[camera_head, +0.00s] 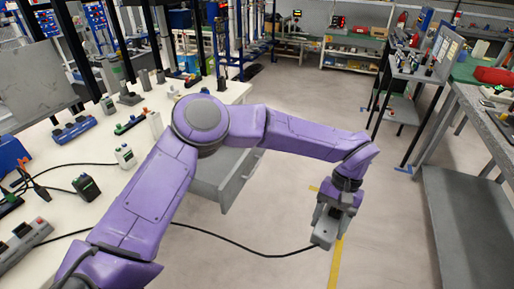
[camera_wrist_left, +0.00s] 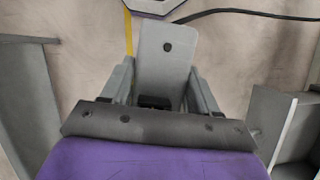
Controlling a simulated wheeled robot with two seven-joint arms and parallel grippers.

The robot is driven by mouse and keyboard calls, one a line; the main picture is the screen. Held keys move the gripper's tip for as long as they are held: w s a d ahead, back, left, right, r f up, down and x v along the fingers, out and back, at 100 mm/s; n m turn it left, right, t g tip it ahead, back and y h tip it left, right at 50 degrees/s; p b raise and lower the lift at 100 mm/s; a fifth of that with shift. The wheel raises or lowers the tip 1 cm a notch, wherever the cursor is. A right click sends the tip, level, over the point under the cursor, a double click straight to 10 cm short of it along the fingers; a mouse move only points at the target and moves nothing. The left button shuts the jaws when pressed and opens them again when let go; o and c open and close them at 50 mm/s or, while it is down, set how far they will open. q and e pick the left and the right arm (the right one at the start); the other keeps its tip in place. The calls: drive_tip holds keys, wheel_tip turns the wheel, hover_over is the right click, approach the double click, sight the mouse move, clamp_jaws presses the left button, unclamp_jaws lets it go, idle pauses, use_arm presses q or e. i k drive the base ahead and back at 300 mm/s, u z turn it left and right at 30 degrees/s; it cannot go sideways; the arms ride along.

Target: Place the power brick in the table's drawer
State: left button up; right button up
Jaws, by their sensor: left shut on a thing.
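My left gripper (camera_head: 334,214) hangs over the open floor to the right of the white table, pointing down. It is shut on the grey power brick (camera_head: 325,234), whose black cable trails left towards the table. In the left wrist view the brick (camera_wrist_left: 166,58) shows as a light grey block between the two fingers of the gripper (camera_wrist_left: 160,92). The table's grey drawer (camera_head: 225,177) stands pulled out at the table's right side, partly hidden behind my left arm. The brick is to the right of the drawer, apart from it. My right gripper is out of view.
The white table (camera_head: 50,160) carries several small devices and cables. A grey bench (camera_head: 470,120) and a small shelf stand (camera_head: 412,75) are at the right. The floor (camera_head: 290,90) between table and bench is clear, with a yellow line.

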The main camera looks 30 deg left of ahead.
sight(227, 158)
drive_tip(key=z, duration=0.05)
drive_tip(key=i, duration=1.9)
drive_tip(key=u, duration=1.15)
drive_tip(key=i, duration=0.95)
drive_tip(key=u, duration=1.4)
drive_tip(key=i, duration=0.4)
drive_tip(key=u, duration=0.3)
